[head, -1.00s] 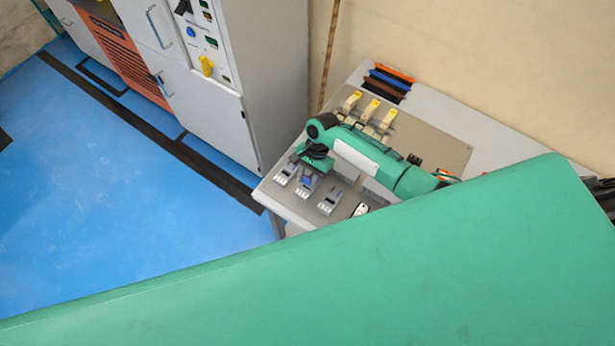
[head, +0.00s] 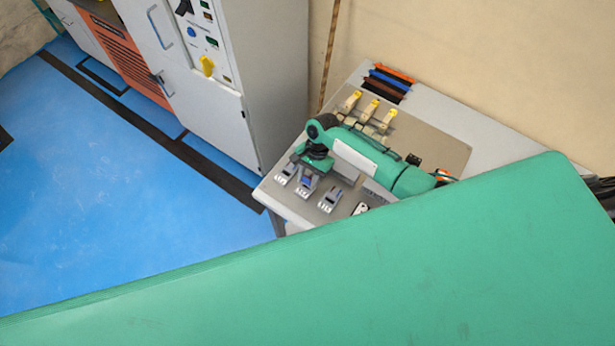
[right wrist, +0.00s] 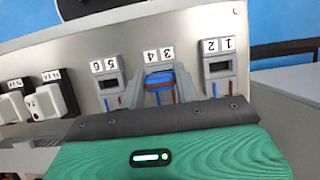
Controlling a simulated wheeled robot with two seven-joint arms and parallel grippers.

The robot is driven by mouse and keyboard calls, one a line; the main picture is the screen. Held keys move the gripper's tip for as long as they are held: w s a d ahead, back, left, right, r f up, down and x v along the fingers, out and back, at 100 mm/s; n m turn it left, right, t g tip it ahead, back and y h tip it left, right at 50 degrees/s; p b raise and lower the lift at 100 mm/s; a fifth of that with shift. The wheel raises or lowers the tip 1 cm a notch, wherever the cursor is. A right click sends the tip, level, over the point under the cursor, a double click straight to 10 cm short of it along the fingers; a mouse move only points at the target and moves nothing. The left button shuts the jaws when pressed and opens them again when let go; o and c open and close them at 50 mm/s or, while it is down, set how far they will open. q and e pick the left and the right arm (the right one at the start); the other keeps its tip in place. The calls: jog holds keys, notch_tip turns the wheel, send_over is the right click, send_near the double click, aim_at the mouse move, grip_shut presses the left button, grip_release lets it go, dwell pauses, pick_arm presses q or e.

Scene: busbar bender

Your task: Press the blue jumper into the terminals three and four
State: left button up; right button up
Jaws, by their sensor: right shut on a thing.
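The blue jumper (right wrist: 159,78) is at the middle terminal block, under the labels 3 and 4 (right wrist: 158,55), which read upside down in the right wrist view. My right gripper (right wrist: 160,88) is shut on it, one grey finger on each side. I cannot tell how deep the jumper sits in the block. In the head view the right gripper (head: 308,174) points down over the middle terminal block (head: 304,191), and a bit of blue shows beneath it. My left gripper is not in view.
Terminal block 1-2 (right wrist: 219,70) and block 5-6 (right wrist: 107,80) flank the middle one. Several yellow-tipped parts (head: 370,108) stand behind on the panel. Coloured bars (head: 388,82) lie at the table's back. A grey cabinet (head: 200,90) stands left, with blue floor in front.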

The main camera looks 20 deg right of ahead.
jog(key=shift+f+b, duration=0.6)
jog(key=shift+f, duration=0.5)
jog(key=o, duration=1)
jog(key=shift+o, duration=0.2)
jog(key=b+v, duration=0.3)
jog(key=v, duration=1)
jog(key=shift+r+b, duration=0.3)
jog(key=shift+b, duration=0.05)
jog(key=shift+w+d, duration=0.1)
